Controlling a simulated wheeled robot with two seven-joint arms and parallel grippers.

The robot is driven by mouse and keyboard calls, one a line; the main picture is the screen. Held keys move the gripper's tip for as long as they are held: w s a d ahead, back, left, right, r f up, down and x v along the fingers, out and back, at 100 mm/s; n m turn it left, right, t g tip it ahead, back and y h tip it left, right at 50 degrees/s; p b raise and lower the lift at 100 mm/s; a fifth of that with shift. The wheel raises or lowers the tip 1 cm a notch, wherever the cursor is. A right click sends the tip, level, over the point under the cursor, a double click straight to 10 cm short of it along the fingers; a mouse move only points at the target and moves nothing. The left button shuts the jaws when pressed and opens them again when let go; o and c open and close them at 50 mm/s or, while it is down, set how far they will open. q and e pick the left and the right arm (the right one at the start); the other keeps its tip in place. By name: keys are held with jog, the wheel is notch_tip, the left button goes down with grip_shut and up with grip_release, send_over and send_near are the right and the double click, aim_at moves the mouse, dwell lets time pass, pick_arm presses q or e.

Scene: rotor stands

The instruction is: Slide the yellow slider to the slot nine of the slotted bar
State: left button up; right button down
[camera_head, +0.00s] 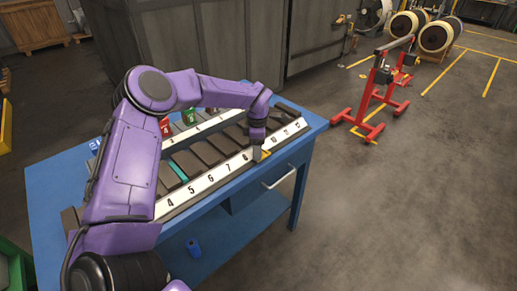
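The slotted bar (228,167) lies along the near side of the blue table, with a white strip of black numbers. The labels 4 to 8 and 10 to 12 can be read; the label nine area is hidden by my gripper. A small yellow piece, which looks like the yellow slider (266,154), shows between the labels 8 and 10. My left gripper (257,153) points down right at it, with its fingertips at the strip. The fingers are too small to tell whether they are open or shut on it. My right gripper is out of view.
A teal piece (179,172) sits in the bar near label 5. A red piece (165,127) and a green piece (188,116) stand at a second numbered bar behind. The blue table (51,190) has a drawer handle (279,178). A red stand (372,100) is on the floor at right.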

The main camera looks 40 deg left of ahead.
pick_arm(q)
notch_tip(320, 180, up, 10)
jog(key=b, duration=0.2)
jog(key=shift+r, duration=0.25)
dwell(0.4)
